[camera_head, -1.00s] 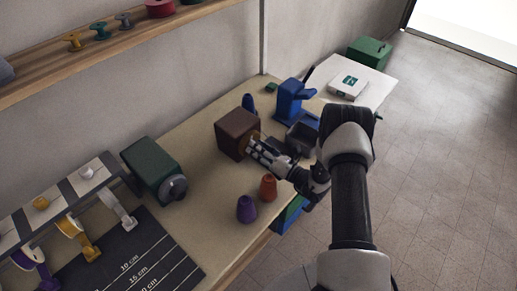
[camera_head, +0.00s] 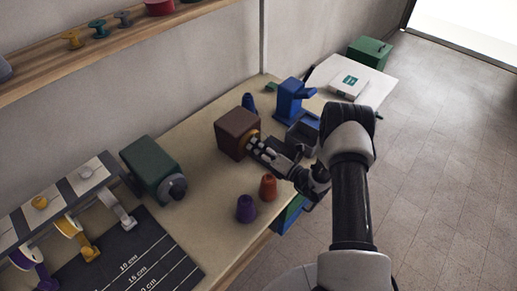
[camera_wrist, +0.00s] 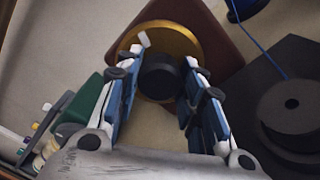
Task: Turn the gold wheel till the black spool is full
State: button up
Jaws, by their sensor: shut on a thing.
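The gold wheel (camera_wrist: 184,40) is a brass disc with a black hub (camera_wrist: 160,76) and a small white mark near its rim. It sits on the front of a brown box (camera_head: 236,132). My gripper (camera_wrist: 157,82) is shut on the black hub, one finger on each side; in the head view my gripper (camera_head: 259,146) reaches the wheel from the right. The black spool (camera_wrist: 292,108) lies at the right of the wrist view on a dark base, with a blue thread running to it. How much thread it carries is not clear.
A blue spool (camera_wrist: 243,8) is at the top of the wrist view. A blue device (camera_head: 291,100) stands behind my wrist. Orange (camera_head: 268,187) and purple (camera_head: 246,208) cones stand near the table's front edge. A green box (camera_head: 151,168) is to the left.

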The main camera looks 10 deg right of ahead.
jog(key=m, duration=0.4)
jog(key=shift+m, duration=0.4)
jog(key=m, duration=0.9)
jog(key=shift+f, duration=0.1)
jog(key=m, duration=0.5)
jog(key=o, duration=1.1)
jog(key=shift+c, duration=0.2)
jog(key=shift+s, duration=0.1)
